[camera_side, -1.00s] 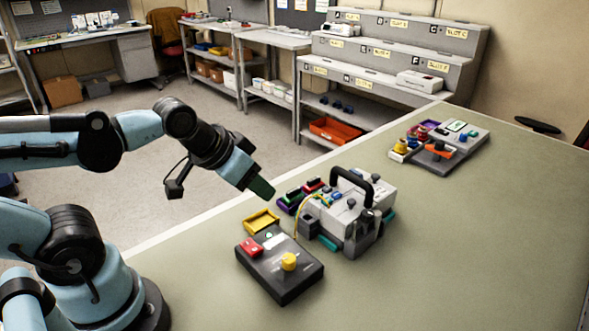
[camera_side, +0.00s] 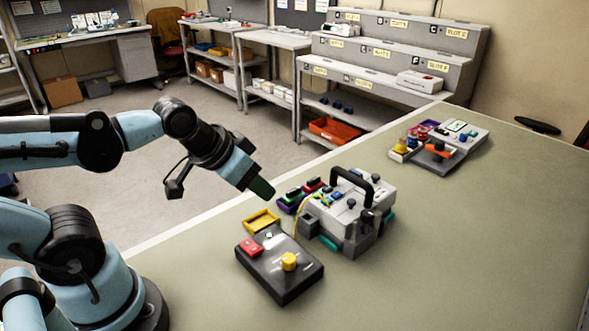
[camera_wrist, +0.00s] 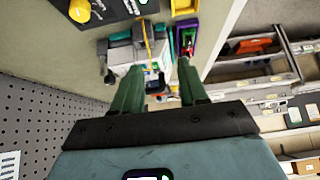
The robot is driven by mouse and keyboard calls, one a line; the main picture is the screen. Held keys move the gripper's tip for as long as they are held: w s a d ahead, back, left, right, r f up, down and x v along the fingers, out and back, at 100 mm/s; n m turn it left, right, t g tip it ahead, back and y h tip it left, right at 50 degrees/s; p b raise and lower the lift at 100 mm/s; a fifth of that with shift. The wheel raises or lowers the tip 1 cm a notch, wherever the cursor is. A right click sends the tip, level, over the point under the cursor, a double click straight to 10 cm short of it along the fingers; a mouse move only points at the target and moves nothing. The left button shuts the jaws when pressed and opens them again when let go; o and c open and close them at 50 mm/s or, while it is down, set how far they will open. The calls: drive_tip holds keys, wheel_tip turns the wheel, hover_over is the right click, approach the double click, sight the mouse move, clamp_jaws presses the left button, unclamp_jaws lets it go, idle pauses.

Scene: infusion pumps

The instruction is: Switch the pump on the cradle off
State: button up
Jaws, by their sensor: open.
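The pump on its cradle (camera_side: 350,204) stands on the green bench, a grey-white box with a black carry handle and small dark and blue controls on top. Yellow leads run from it toward a black box (camera_side: 280,266) with a red block and a yellow knob. In the wrist view the pump (camera_wrist: 125,62) shows beyond my fingers, partly hidden by them. My gripper (camera_side: 264,190) is in the air to the left of the pump, apart from it. In the wrist view its two green fingers (camera_wrist: 157,80) are spread with nothing between them.
A yellow tray (camera_side: 262,221) lies between the black box and my gripper. Another grey panel (camera_side: 440,143) with coloured parts stands farther back. The bench's right front is clear.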

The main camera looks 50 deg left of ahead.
clamp_jaws()
idle(1.6)
